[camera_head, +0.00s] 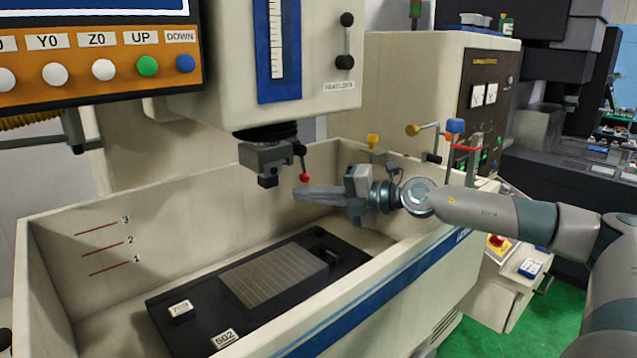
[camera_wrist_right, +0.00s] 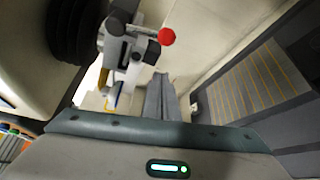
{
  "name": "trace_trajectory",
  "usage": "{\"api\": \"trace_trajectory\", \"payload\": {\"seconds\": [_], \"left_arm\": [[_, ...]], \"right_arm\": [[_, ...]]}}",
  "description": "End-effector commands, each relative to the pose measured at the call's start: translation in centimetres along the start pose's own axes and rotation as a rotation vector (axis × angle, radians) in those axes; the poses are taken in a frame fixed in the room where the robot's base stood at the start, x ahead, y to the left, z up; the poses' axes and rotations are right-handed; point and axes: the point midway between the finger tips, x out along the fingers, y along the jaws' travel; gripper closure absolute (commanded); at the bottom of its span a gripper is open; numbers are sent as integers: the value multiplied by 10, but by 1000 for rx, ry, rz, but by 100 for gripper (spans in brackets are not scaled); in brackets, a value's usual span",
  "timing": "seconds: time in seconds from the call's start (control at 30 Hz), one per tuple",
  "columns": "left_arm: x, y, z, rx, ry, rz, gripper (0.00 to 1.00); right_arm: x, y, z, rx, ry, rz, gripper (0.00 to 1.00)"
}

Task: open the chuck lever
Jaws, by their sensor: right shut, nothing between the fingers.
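The chuck (camera_head: 266,158) is a grey block under the machine head. Its lever ends in a red ball (camera_head: 304,177) and hangs down at the chuck's right side. In the right wrist view the red ball (camera_wrist_right: 167,36) stands out beside the grey chuck (camera_wrist_right: 121,48). My right gripper (camera_head: 297,193) comes in from the right with its fingers shut and empty. Its fingertips appear just below the ball in the head view. In the wrist view the fingers (camera_wrist_right: 158,80) point towards the ball, with a visible gap. My left gripper is not in view.
Below is an open tank (camera_head: 60,240) with a dark base plate (camera_head: 190,335) and a striped block (camera_head: 275,277). The tank's front wall passes below my right arm. Coloured-knob valves (camera_head: 373,141) stand behind my gripper. A control panel (camera_head: 100,60) overhangs the left.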

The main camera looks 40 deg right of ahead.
Motion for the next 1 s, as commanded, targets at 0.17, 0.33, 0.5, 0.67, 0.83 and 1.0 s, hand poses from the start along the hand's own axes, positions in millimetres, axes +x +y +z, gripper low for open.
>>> {"api": "trace_trajectory", "payload": {"seconds": [0.17,0.33,0.5,0.67,0.83,1.0], "left_arm": [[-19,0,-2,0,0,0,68],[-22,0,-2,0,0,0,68],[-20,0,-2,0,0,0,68],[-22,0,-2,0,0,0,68],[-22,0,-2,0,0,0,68],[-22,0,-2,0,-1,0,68]], "right_arm": [[14,5,1,1,0,2,100],[21,-2,5,2,-3,-2,100],[16,-1,18,1,-2,-1,100],[12,-1,30,2,-2,-2,100],[9,0,37,0,-1,0,100],[9,0,38,-1,0,1,100]]}}
